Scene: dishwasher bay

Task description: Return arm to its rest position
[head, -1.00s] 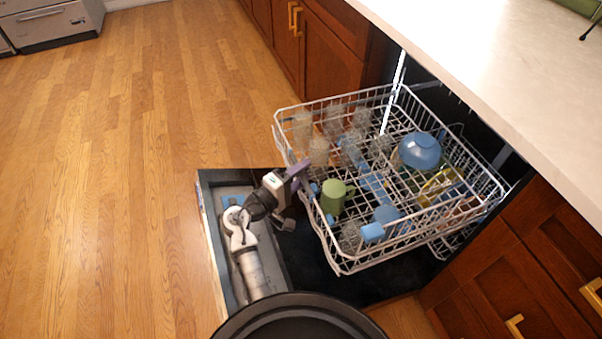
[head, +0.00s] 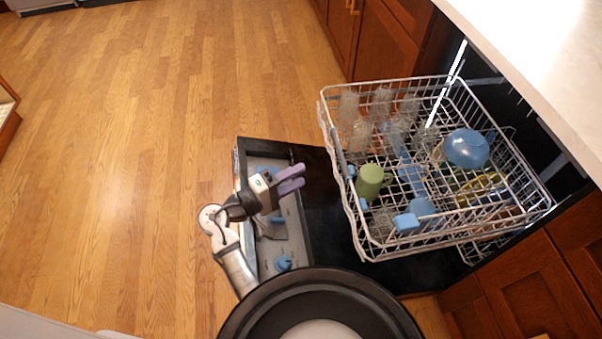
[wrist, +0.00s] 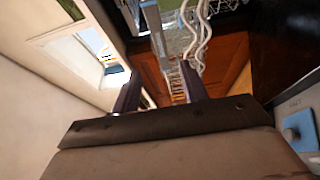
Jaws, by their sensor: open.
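My gripper (head: 291,179) is over the open dishwasher door in the head view, to the left of the pulled-out rack. Its two purple fingers point toward the rack and stand apart with nothing between them. In the wrist view the fingers (wrist: 158,92) show dark and spread, with only background between them. My arm is bent and reaches from my body at the bottom of the head view.
The white wire rack (head: 357,225) holds glasses, a green mug (head: 369,181), a blue bowl (head: 466,148) and other dishes. The open door (head: 322,215) lies below it. A pale counter (head: 540,60) is at right. Wooden floor (head: 150,130) at left is clear.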

